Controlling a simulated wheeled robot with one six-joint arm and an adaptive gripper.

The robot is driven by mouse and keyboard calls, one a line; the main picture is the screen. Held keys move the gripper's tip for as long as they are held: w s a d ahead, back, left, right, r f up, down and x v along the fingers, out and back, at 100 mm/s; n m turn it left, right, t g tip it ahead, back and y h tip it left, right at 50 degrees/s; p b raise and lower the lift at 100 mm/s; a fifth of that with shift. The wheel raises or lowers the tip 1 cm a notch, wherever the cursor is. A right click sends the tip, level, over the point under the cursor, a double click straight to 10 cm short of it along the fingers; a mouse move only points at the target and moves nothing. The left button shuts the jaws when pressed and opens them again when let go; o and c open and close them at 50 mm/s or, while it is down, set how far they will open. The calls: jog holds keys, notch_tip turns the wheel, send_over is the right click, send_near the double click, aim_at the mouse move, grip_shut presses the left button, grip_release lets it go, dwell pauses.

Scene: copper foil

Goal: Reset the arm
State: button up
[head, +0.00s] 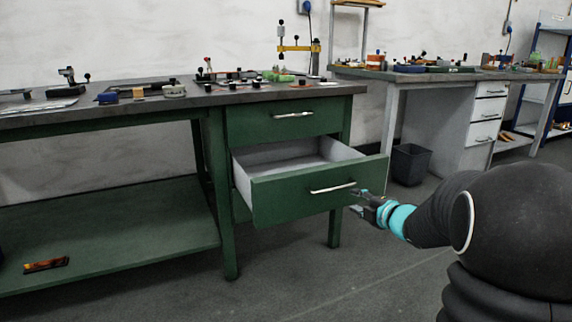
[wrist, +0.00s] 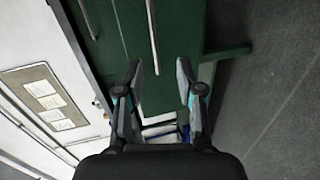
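My gripper (head: 360,203) is at the end of my arm, just in front of the right end of the open lower drawer (head: 290,193) of the green workbench. In the wrist view my gripper (wrist: 159,80) has its two fingers apart with nothing between them. The drawer's silver handle (head: 333,188) lies close to the fingertips in the head view. In the wrist view a long pale bar (wrist: 152,35), which looks like a handle, lies beyond the fingertips and apart from them. The drawer is pulled out and its visible inside looks empty.
The upper drawer (head: 285,118) is shut. Small tools and parts crowd the benchtop (head: 225,97). A copper-coloured piece (head: 46,264) lies on the lower shelf (head: 120,235). A dark bin (head: 410,163) stands by the grey bench behind. The floor (head: 330,285) in front is clear.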

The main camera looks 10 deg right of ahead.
jog(key=s+d+f+m+g+h, duration=0.2)
jog(key=s+d+f+m+h, duration=0.1)
jog(key=d+f+m+h, duration=0.4)
jog(key=s+d+m+g+h+p, duration=0.1)
jog(key=s+d+m+g, duration=0.1)
jog(key=s+m+g, duration=0.5)
jog(key=s+a+r+m+g+y+p, duration=0.15)
jog(key=s+a+m, duration=0.35)
jog(key=s, duration=0.5)
jog(key=s+a+r+m+g+p, duration=0.1)
jog(key=s+a+r+m+p, duration=0.2)
jog(key=s+a, duration=0.5)
jog(key=s+a+r+n+t+y+p, duration=0.1)
jog(key=s+a+r+p, duration=0.3)
jog(key=s+a+r, duration=0.4)
jog(key=shift+s+r+t+y, duration=0.45)
jog(key=shift+r+t+y, duration=0.2)
jog(key=shift+r, duration=0.15)
